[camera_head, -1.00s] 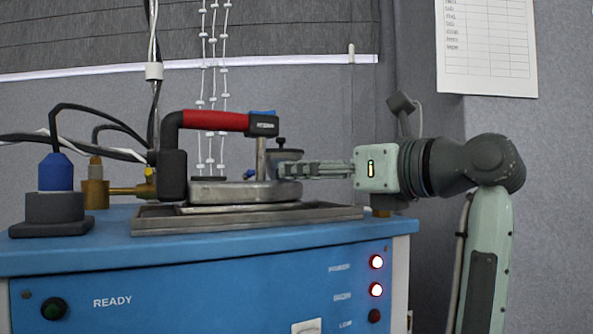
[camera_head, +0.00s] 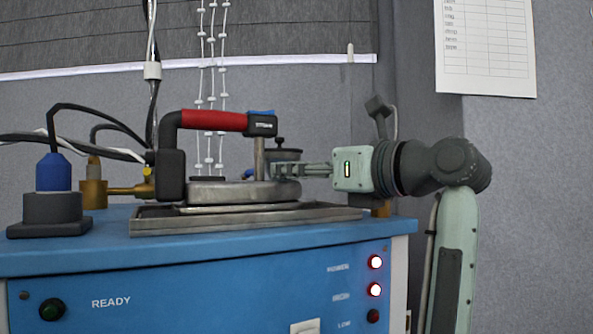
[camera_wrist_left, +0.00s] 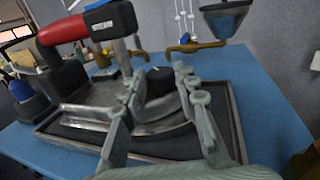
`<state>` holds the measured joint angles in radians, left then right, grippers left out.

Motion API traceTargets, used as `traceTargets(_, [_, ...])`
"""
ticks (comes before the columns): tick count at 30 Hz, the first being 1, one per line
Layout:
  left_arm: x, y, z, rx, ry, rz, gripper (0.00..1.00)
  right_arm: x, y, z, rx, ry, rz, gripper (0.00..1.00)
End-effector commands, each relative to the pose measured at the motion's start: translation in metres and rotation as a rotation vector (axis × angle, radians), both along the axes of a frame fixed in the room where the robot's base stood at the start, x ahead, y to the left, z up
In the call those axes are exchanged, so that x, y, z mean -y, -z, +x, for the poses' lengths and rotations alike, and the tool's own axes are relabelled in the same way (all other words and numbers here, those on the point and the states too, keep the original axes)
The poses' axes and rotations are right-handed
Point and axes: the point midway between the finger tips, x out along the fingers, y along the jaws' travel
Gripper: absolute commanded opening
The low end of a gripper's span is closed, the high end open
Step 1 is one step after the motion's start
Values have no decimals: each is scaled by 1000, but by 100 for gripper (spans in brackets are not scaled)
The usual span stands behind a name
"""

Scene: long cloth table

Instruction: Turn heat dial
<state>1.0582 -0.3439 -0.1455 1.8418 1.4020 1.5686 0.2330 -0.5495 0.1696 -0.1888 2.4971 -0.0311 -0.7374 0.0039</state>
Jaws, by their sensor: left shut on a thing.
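The iron with a red handle (camera_head: 214,120) rests on a metal tray (camera_head: 240,221) on top of the blue unit. A grey round dial with a black knob (camera_head: 284,153) stands at the iron's right end; what looks like the same black knob shows in the left wrist view (camera_wrist_left: 159,82). My left gripper (camera_head: 284,171) reaches in from the right at the dial's height. In the left wrist view its fingers (camera_wrist_left: 160,78) are on both sides of the dial, shut on it. The exact finger contact is partly hidden. My right gripper is not in view.
A blue-capped plug (camera_head: 53,190), brass valve (camera_head: 94,188) and cables stand at the left. A grey wall is behind.

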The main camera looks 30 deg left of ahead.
Motion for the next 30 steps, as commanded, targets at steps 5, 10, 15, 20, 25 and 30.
traceTargets(5, [0, 3, -4, 4, 109, -8, 0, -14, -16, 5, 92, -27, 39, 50])
traceTargets(10, [-3, 1, -6, 2, 229, -4, 0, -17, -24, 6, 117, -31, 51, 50])
traceTargets(15, [-2, 1, -6, 0, 256, -1, 0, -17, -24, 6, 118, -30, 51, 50])
traceTargets(20, [-2, 1, -6, 0, 254, -1, 0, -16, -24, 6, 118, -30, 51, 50])
traceTargets(25, [-2, 0, -6, 0, 254, -1, 49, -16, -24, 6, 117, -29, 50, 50])
traceTargets(30, [-2, 0, -6, 0, 253, -1, 50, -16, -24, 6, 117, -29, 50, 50])
